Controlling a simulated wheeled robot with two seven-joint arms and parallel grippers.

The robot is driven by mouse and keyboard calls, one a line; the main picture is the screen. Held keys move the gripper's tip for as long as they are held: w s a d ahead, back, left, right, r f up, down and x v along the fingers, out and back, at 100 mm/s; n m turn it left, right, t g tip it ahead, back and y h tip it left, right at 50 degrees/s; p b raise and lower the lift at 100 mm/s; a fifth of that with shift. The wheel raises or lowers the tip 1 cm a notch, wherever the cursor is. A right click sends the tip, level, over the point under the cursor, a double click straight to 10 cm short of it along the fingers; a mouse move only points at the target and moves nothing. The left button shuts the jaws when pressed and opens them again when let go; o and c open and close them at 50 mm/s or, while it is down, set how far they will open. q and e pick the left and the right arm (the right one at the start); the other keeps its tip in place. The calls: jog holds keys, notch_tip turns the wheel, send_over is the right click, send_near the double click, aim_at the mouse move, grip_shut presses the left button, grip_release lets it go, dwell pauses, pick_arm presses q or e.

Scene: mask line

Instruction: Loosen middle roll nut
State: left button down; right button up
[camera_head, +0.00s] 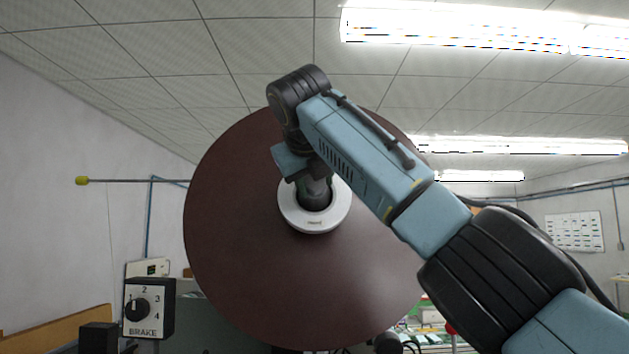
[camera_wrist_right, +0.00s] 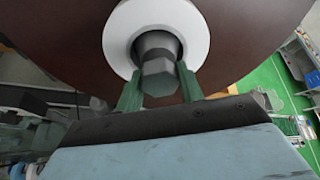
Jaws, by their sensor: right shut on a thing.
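The middle roll (camera_head: 250,285) is a large dark brown disc facing me, with a white ring (camera_head: 330,217) at its centre. The ring also shows in the right wrist view (camera_wrist_right: 195,25). A dark grey hexagonal nut (camera_wrist_right: 158,76) sits at the hub inside the ring. My right gripper (camera_wrist_right: 160,85) has its green fingers on both sides of the nut and is shut on it. In the head view my right arm and wrist cover the nut and the gripper's fingertips (camera_head: 314,190). My left gripper is not in view.
A thin rod with a yellow tip (camera_head: 82,181) sticks out left of the roll. Green floor (camera_wrist_right: 262,88) shows at the right in the wrist view.

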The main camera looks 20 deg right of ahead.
jog(key=shift+f, duration=0.15)
jog(key=o, duration=1)
jog(key=b+v, duration=0.2)
jog(key=v, duration=1.1)
jog(key=shift+s+a+r, duration=0.15)
jog(key=shift+r, duration=0.1)
